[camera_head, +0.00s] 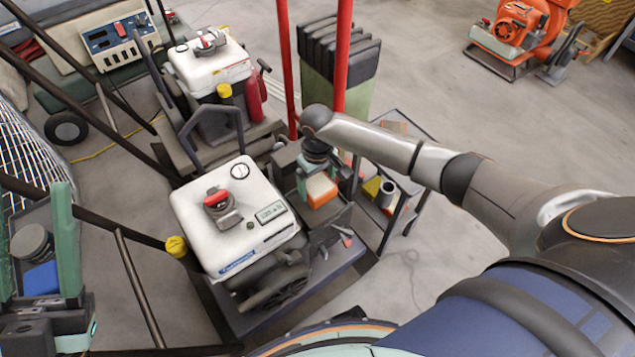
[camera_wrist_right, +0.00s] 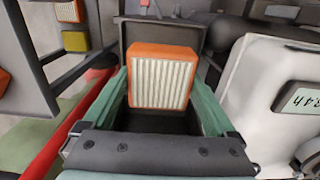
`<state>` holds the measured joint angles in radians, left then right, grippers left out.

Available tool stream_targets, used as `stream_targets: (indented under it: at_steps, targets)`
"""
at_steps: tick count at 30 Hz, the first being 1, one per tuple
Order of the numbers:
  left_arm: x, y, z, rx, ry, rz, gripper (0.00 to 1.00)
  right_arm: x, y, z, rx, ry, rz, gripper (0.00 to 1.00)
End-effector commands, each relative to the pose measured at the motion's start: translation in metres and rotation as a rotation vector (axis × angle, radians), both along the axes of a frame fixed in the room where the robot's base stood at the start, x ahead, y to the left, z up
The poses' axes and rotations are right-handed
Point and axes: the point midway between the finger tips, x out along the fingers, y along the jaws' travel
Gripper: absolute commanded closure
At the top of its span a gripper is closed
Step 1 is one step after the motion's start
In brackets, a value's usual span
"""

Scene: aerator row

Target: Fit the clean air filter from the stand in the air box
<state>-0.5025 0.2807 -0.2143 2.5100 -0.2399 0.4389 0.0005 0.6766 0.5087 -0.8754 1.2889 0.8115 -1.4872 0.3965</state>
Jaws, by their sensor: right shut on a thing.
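My right gripper (camera_wrist_right: 162,90) is shut on an orange-framed filter with clean-looking pale pleats (camera_wrist_right: 162,77). The filter also shows in the head view (camera_head: 320,190), at the dark open air box (camera_head: 335,217) beside the white machine. In the right wrist view it stands between my green fingers, with a dark opening below it and a raised grey panel (camera_wrist_right: 128,32) behind. How far it is inside the box I cannot tell. My left gripper (camera_head: 33,205) is at the far left of the head view, its fingers apart.
Another orange-framed filter (camera_wrist_right: 68,12) shows at the upper left in the wrist view. A dark cart (camera_head: 396,222) with a yellow block (camera_head: 372,187) stands right of the machine (camera_head: 238,217). Red posts (camera_head: 341,60) rise behind.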

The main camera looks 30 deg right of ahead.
Motion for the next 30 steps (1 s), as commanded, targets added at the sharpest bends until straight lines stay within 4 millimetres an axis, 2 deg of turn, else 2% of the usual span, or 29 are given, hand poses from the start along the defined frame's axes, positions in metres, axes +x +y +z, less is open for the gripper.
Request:
stream_targets:
  at_steps: [30]
  targets:
    - [0.000, 0.000, 0.010, 0.000, 0.000, 0.000, 0.50, 0.000, 0.000, 0.000, 0.001, -0.001, 0.000, 0.57]
